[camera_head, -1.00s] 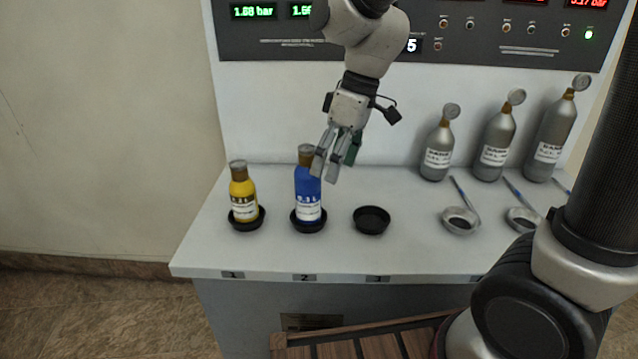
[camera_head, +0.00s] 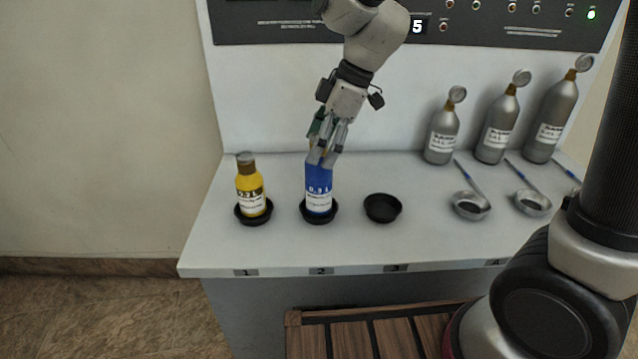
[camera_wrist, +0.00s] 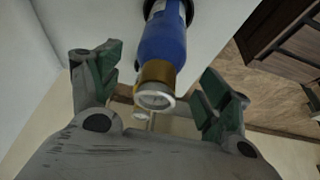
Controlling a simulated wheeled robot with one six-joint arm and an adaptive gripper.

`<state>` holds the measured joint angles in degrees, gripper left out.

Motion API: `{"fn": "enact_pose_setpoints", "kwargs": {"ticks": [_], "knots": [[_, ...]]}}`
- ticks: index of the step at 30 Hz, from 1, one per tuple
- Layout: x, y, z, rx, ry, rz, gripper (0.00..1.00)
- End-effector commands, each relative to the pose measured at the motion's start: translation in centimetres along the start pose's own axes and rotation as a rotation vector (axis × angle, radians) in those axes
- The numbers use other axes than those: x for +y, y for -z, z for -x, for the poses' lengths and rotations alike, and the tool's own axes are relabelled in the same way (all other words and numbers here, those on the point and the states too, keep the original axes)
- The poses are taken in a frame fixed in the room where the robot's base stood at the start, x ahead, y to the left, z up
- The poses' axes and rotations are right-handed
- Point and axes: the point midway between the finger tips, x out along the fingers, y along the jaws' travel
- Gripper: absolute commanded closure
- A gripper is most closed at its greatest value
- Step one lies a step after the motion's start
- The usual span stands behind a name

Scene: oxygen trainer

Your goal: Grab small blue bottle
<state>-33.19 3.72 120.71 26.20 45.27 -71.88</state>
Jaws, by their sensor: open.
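The small blue bottle (camera_head: 318,187) stands upright in a black round holder (camera_head: 319,212) at place 2 on the white bench. My gripper (camera_head: 324,160) is over its top, with the fingers covering the bottle's neck and cap in the head view. In the wrist view, the blue bottle (camera_wrist: 163,42) has a brass-coloured neck and a pale ring-shaped cap, and it lies between the two green-padded fingers of my gripper (camera_wrist: 158,88). There is clear space on both sides of it. My gripper is open and holds nothing.
A yellow bottle (camera_head: 250,188) stands in a holder to the left. An empty black holder (camera_head: 382,208) is to the right. Several grey cylinders, including one (camera_head: 442,135), stand farther right. A slatted wooden platform (camera_head: 400,331) lies before the bench.

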Motion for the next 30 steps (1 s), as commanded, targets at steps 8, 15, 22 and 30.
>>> {"fn": "enact_pose_setpoints", "kwargs": {"ticks": [8, 15, 22, 30], "knots": [[0.1, 0.2, -4.0, -0.002, 0.002, -0.001, 0.22], [0.2, 0.2, -4.4, -0.001, -0.001, -0.001, 0.22], [0.2, 0.2, -4.4, -0.001, -0.001, -0.001, 0.57], [0.2, 0.2, -4.4, -0.001, -0.001, -0.001, 1.00]]}}
